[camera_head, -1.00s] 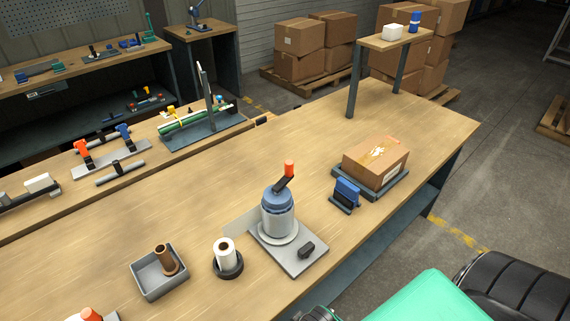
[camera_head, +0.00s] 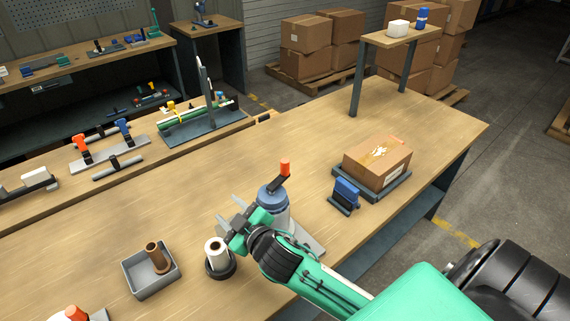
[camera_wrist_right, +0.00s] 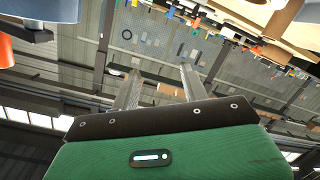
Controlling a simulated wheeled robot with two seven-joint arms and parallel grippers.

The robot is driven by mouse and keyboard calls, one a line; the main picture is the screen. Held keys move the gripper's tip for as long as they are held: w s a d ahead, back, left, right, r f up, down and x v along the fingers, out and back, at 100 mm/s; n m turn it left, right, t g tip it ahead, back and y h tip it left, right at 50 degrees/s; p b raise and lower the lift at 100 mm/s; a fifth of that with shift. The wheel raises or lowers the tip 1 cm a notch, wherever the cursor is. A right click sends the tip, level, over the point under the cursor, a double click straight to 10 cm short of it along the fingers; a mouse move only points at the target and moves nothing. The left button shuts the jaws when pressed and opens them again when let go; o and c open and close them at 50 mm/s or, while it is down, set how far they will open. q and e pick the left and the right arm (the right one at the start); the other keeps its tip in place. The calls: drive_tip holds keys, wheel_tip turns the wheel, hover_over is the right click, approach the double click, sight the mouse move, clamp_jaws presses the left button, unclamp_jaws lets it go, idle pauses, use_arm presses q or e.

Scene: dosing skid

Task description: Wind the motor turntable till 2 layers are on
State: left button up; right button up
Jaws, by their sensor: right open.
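The motor turntable has a blue top (camera_head: 272,199) with a dark crank and an orange knob (camera_head: 285,167). Its grey base plate (camera_head: 316,244) is mostly hidden behind my right arm. My right gripper (camera_head: 231,213) is open and empty, just left of the turntable and apart from its blue top as far as I can tell. In the right wrist view its two fingers (camera_wrist_right: 160,74) are spread with nothing between them. Part of the blue top (camera_wrist_right: 45,10) and the orange knob (camera_wrist_right: 6,52) show at that view's upper left. My left gripper is not in view.
A white roll on a black stand (camera_head: 219,263) is close beside my right gripper. A grey bin (camera_head: 151,287) holds a brown tube. A blue block in a dark holder (camera_head: 344,196) and a carton (camera_head: 377,163) stand to the right. The bench behind the turntable is clear.

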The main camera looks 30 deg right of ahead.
drive_tip(key=w+a+r+n+t+y, duration=0.1)
drive_tip(key=w+a+r+n+y, duration=0.1)
drive_tip(key=a+r+n+y, duration=0.3)
drive_tip(key=w+a+r+n+t+y, duration=0.1)
drive_tip(key=w+a+r+n+y, duration=0.1)
drive_tip(key=r+n+y, duration=0.45)
drive_tip(key=s+a+r+n+g+y, duration=0.2)
drive_tip(key=a+r+n+g+y, duration=0.25)
drive_tip(key=n, duration=0.25)
drive_tip(key=n+g+h, duration=1.2)
drive_tip(key=g+h, duration=0.2)
drive_tip(key=h, duration=0.4)
approach(285, 160)
wheel_tip(285, 160, down, 10)
drive_tip(key=p, duration=0.3)
drive_tip(key=shift+s, duration=0.15)
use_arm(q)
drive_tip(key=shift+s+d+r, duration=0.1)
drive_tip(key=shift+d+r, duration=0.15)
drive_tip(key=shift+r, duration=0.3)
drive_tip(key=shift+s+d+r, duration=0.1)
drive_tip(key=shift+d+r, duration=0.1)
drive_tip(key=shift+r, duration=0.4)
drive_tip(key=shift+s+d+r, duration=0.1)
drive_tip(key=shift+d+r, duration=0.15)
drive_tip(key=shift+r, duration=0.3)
use_arm(e)
drive_tip(key=shift+f, duration=0.7)
